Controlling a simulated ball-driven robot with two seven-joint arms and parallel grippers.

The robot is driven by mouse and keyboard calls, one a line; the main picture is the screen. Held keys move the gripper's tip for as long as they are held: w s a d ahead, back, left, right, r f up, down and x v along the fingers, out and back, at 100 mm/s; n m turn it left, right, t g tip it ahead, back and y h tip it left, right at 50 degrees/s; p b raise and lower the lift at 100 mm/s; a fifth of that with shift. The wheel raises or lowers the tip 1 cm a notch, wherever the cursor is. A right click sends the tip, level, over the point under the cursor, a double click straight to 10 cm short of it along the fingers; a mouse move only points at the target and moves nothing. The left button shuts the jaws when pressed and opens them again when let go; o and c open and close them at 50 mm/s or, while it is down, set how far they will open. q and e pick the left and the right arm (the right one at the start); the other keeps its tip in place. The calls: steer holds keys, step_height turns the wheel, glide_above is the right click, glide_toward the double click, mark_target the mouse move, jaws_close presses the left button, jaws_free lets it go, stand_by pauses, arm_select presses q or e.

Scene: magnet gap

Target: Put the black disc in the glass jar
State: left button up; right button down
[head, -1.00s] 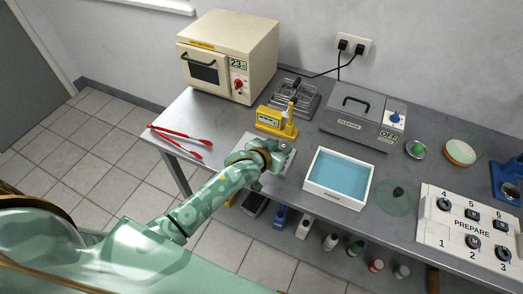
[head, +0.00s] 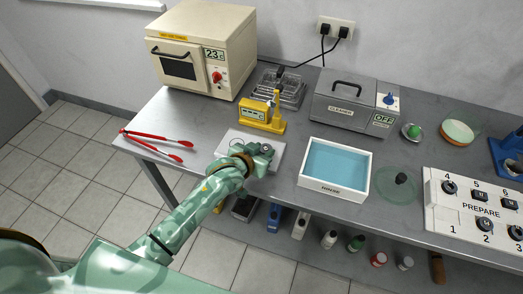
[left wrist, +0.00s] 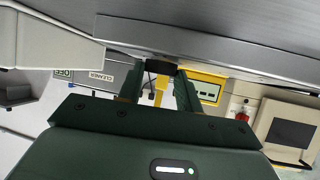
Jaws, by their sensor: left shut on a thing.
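My left gripper (head: 266,151) is over the white plate at the front of the bench. In the left wrist view its fingers (left wrist: 160,72) are shut on the black disc (left wrist: 162,67), which shows as a dark edge between the fingertips. The disc cannot be made out in the head view. My right gripper is not in view.
A white tray of blue liquid (head: 335,191) marked RINSE and a grey cleaner box (head: 350,105) stand between my gripper and the glass vessel. A yellow gauge (head: 262,114) is behind the gripper. A numbered panel (head: 465,212) and red tongs (head: 155,144) flank the bench.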

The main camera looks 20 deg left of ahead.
arm_select(q)
steer(key=o, duration=1)
steer(key=shift+f, duration=0.1)
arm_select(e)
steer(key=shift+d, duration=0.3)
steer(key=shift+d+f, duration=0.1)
arm_select(q)
steer(key=shift+f+b, duration=0.1)
steer(key=shift+b, duration=0.2)
steer(key=shift+f+b, duration=0.15)
steer(key=shift+b, duration=0.3)
steer(key=p+v, duration=0.1)
steer(key=v, duration=0.1)
steer(key=p+v, duration=0.1)
steer(key=v, duration=0.1)
steer(key=shift+s+r+p, duration=0.15)
steer(key=shift+r+p, duration=0.25)
steer(key=shift+r, duration=0.15)
steer(key=p+v, duration=0.1)
steer(key=v, duration=0.5)
steer(key=p+v, duration=0.1)
steer(key=v, duration=0.5)
steer(key=shift+f+p, duration=0.25)
steer(key=shift+p, duration=0.1)
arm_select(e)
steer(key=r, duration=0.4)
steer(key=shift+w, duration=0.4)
